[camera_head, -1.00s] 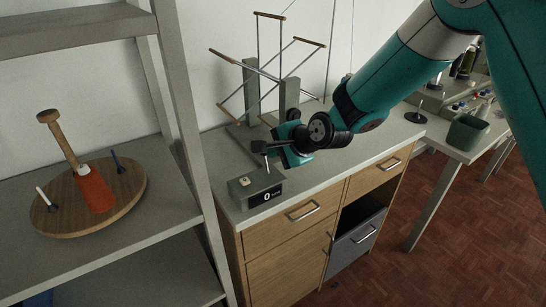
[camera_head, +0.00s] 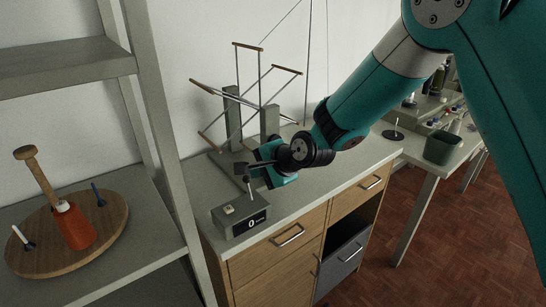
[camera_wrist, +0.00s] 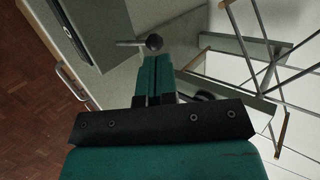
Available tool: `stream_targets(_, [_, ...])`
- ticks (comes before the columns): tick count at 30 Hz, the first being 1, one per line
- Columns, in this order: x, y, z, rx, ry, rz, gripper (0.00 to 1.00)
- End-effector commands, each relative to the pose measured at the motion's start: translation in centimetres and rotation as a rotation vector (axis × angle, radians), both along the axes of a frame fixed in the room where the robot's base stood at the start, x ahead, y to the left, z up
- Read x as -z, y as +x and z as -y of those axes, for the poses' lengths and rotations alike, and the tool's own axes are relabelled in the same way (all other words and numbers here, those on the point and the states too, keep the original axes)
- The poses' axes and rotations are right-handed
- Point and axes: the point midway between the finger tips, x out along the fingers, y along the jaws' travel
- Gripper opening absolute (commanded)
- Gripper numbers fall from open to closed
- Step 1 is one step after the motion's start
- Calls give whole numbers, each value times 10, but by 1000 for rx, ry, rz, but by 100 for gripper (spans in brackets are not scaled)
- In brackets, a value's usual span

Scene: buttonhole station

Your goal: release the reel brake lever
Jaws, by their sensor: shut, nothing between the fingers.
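The brake lever is a thin pale rod (camera_head: 250,187) rising from a grey box with a counter showing 0 (camera_head: 227,226). In the head view my gripper (camera_head: 257,168) is low over the bench, close behind the lever top. I cannot tell whether it touches the knob. The reel (camera_head: 245,95), with wooden-tipped arms, stands behind my gripper.
The grey bench top (camera_head: 330,172) is clear to the right of the box. A shelf unit on the left holds a round wooden board (camera_head: 30,246) with an orange cone. A green bin (camera_head: 441,148) stands on a table at right.

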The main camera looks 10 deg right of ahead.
Motion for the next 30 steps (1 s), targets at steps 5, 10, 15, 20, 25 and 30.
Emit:
stream_targets(5, [-32, -12, 13, -5, 2, 4, 0])
stream_targets(10, [-59, -30, 32, -4, 2, 7, 0])
stream_targets(15, [-83, -44, 47, -5, 2, 6, 0])
stream_targets(20, [-96, -51, 54, -6, 1, 3, 0])
stream_targets(25, [-99, -54, 56, -7, 0, 1, 0])
stream_targets(30, [-99, -53, 56, -7, 0, 1, 0])
